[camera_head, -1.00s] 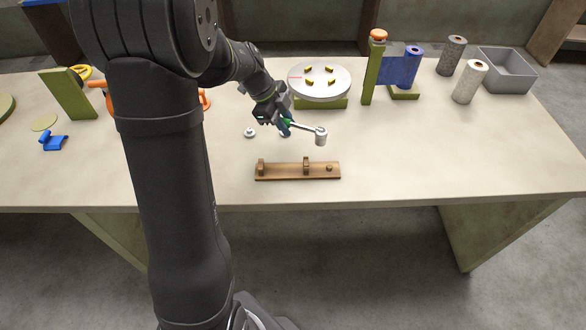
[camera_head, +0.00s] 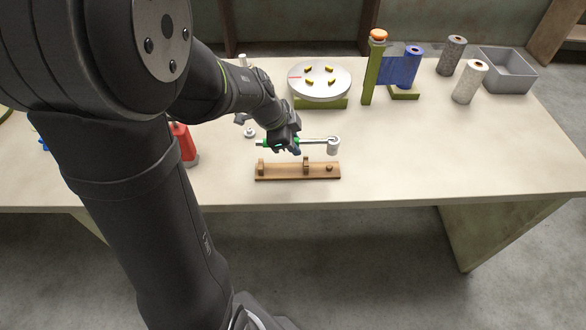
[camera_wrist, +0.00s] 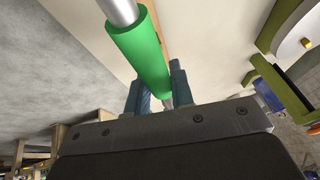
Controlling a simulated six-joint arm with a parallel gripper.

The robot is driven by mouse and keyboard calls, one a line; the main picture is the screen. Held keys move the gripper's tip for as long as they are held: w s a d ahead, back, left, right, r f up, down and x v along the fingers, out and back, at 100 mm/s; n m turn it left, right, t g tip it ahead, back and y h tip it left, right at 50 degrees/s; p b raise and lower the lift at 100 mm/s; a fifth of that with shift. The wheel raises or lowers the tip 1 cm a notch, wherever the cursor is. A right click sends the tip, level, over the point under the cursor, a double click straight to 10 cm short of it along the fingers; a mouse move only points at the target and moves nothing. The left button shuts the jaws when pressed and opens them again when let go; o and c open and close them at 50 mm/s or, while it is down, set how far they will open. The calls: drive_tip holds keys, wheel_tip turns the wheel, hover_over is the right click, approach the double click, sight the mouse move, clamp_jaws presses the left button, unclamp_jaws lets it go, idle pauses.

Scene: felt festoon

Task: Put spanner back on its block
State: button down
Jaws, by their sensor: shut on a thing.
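The spanner (camera_head: 317,141) has a steel shaft, a green grip and a socket-like head (camera_head: 333,148) that hangs at its right end. My gripper (camera_head: 294,148) is shut on the spanner by its green grip, which also shows close up between the fingers in the wrist view (camera_wrist: 140,55). The spanner lies roughly level, left to right, above and just behind the wooden block (camera_head: 285,173). The block is a brown board with two upright supports and a small peg at its right. The spanner appears apart from the block.
A round white turntable (camera_head: 320,81) with yellow pieces stands behind my gripper. A small white knob (camera_head: 249,132) is on the table to the left. A red bottle-like object (camera_head: 184,144) is partly hidden by my arm. The table right of the block is clear.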

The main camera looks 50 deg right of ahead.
hover_over(300, 167)
drive_tip(key=a, duration=0.2)
drive_tip(key=shift+w+f, duration=0.2)
drive_tip(key=shift+f, duration=1)
drive_tip(key=shift+w+f, duration=0.2)
drive_tip(key=shift+f, duration=1)
drive_tip(key=shift+f, duration=0.25)
drive_tip(key=shift+f, duration=0.75)
drive_tip(key=c, duration=1.2)
unclamp_jaws()
drive_tip(key=shift+o, duration=0.2)
drive_tip(key=v, duration=1.7)
drive_tip(key=shift+a+r, duration=0.15)
drive_tip(key=shift+r, duration=0.05)
